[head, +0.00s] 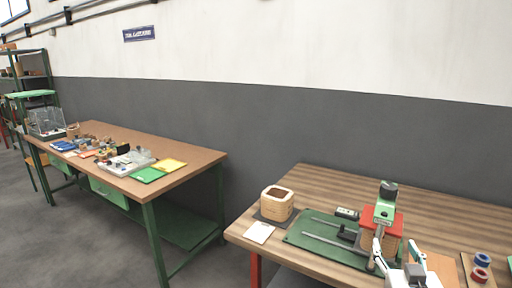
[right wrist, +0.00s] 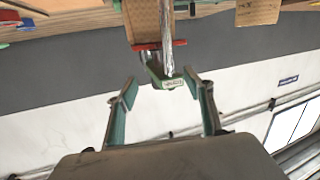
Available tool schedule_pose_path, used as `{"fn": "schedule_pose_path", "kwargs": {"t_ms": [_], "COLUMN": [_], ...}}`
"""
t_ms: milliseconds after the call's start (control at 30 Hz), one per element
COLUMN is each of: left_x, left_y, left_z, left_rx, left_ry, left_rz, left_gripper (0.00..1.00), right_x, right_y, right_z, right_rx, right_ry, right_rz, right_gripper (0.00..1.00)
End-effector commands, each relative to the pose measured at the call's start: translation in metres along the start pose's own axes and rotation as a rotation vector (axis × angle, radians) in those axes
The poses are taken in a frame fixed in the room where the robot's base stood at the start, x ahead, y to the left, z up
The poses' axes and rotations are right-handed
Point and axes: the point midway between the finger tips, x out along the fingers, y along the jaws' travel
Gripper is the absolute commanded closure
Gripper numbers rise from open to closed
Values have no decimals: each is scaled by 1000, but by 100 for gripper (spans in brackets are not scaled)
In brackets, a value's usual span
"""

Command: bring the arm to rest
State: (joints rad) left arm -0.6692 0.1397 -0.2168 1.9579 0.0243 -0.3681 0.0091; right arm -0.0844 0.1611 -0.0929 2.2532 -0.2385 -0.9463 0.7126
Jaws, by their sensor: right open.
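My right gripper (head: 395,247) is at the bottom right of the head view, in front of a green winding machine (head: 384,212). In the right wrist view, which looks upside down, its two fingers (right wrist: 161,88) are spread apart with nothing held between them. Beyond the fingertips are a metal rod, a green end piece (right wrist: 165,82) with a label, a red plate (right wrist: 158,45) and a tan coil body (right wrist: 150,18). I cannot tell how far the fingers are from these parts. My left gripper is not in view.
The striped wooden table (head: 325,187) holds a tan square coil (head: 277,203), a white card (head: 259,232), a green base plate (head: 318,236) and red and blue rings (head: 480,267). A second table (head: 196,157) with parts and trays stands left; open floor lies between them.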

Motion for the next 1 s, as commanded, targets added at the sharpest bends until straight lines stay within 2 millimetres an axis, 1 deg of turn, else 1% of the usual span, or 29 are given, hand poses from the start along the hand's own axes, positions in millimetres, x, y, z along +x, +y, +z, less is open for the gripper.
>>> {"fn": "schedule_pose_path", "kwargs": {"t_ms": [33, 167, 200, 267, 300, 367, 400, 467, 500, 567, 600, 700, 800, 900, 1000], "left_x": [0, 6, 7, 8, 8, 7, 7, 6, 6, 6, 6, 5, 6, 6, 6], "left_y": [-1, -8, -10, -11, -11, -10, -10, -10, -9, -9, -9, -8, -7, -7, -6], "left_z": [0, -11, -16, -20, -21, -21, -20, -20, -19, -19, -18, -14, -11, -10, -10], "left_rx": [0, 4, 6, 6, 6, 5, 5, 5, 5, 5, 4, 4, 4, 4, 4], "left_ry": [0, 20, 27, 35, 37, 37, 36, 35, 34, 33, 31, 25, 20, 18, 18], "left_rz": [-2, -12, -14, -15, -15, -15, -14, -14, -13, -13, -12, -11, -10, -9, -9], "left_gripper": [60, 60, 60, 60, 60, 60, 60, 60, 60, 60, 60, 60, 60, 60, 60], "right_x": [-4, -21, -28, -40, -49, -64, -75, -93, -106, -126, -140, -171, -196, -211, -218], "right_y": [-11, -38, -46, -57, -64, -74, -80, -88, -94, -101, -105, -112, -117, -120, -121], "right_z": [27, 88, 107, 136, 155, 182, 200, 226, 243, 267, 282, 312, 334, 345, 350], "right_rx": [-25, -86, -102, -125, -138, -156, -166, -180, -187, -198, -202, -211, -217, -219, -219], "right_ry": [-38, -115, -139, -173, -195, -227, -248, -276, -297, -322, -340, -375, -399, -412, -416], "right_rz": [-35, -130, -160, -203, -232, -274, -301, -340, -366, -403, -425, -471, -503, -522, -530], "right_gripper": [48, 48, 48, 48, 48, 48, 48, 48, 48, 48, 48, 48, 48, 48, 48]}}
